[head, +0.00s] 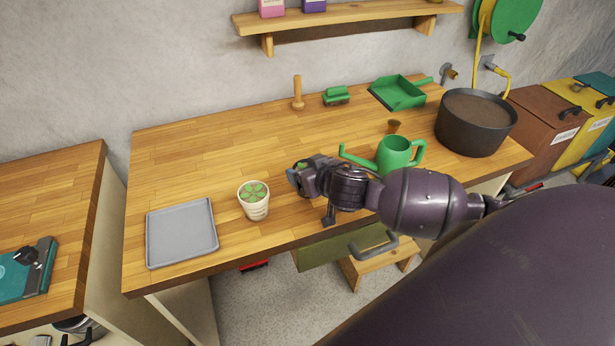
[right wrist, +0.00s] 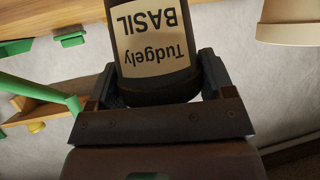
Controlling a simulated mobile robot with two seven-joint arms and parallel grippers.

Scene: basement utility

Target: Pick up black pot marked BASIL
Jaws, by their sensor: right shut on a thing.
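The black pot (right wrist: 158,70) with a tan label reading "Tudgely BASIL" fills the top middle of the right wrist view, where its lettering appears upside down. My right gripper (right wrist: 155,88) is shut on it, one finger at each side. In the head view my right gripper (head: 299,177) is over the workbench, right of the cream pot. The pot is mostly hidden there by the gripper, with a bit of green showing at its tip. I cannot tell whether the pot touches the bench. My left gripper is not in view.
On the wooden workbench (head: 190,165) stand a cream pot with a succulent (head: 254,206), a grey tray (head: 181,234), a green watering can (head: 396,155), a green dustpan (head: 398,93), a wooden dibber (head: 297,94) and a large soil-filled tub (head: 472,133). The back-left bench top is clear.

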